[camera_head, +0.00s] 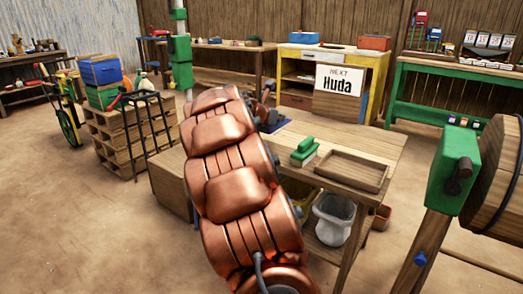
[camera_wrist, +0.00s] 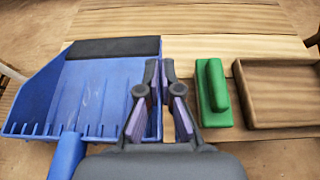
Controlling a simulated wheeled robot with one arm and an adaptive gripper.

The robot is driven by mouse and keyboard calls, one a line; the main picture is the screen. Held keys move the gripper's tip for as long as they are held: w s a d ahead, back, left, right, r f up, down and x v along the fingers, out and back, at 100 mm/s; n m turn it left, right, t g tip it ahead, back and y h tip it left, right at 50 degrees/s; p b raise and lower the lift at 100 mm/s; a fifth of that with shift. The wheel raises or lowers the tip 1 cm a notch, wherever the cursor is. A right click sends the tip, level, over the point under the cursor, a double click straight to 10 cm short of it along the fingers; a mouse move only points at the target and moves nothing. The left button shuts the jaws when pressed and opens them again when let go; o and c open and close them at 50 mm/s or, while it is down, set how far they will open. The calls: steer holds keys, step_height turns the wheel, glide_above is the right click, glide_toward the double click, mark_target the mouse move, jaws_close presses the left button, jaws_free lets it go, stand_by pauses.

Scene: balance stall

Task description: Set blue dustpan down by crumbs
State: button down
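The blue dustpan (camera_wrist: 95,92) fills the left of the wrist view, with a dark strip along its far lip and its handle toward me. A small blue part of it (camera_head: 281,124) shows past my arm in the head view. My gripper (camera_wrist: 160,68) has its two fingers on either side of the dustpan's right wall, closed close against it. The pan is over the left part of the wooden table (camera_wrist: 240,50); I cannot tell whether it touches the top. I can make out no crumbs in either view.
A green-handled brush (camera_wrist: 214,92) lies just right of my gripper; it also shows in the head view (camera_head: 304,150). A shallow wooden tray (camera_wrist: 280,90) sits right of the brush. The table's far strip looks bare.

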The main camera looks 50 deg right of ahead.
steer(key=f+b, duration=0.1)
steer(key=f, duration=0.3)
steer(key=f+b, duration=0.1)
steer(key=f, duration=0.1)
steer(key=shift+s+d+b, duration=0.25)
steer(key=shift+s+b, duration=0.05)
steer(key=shift+w+a+f+b, duration=0.1)
steer(key=shift+f+b, duration=0.9)
steer(key=shift+f, duration=1.35)
steer(key=c, duration=1.3)
jaws_free()
steer(key=shift+f, duration=0.1)
steer(key=shift+a+r, duration=0.15)
steer(key=shift+r, duration=0.1)
steer(key=shift+p+v, duration=1.6)
steer(key=shift+v, duration=4.25)
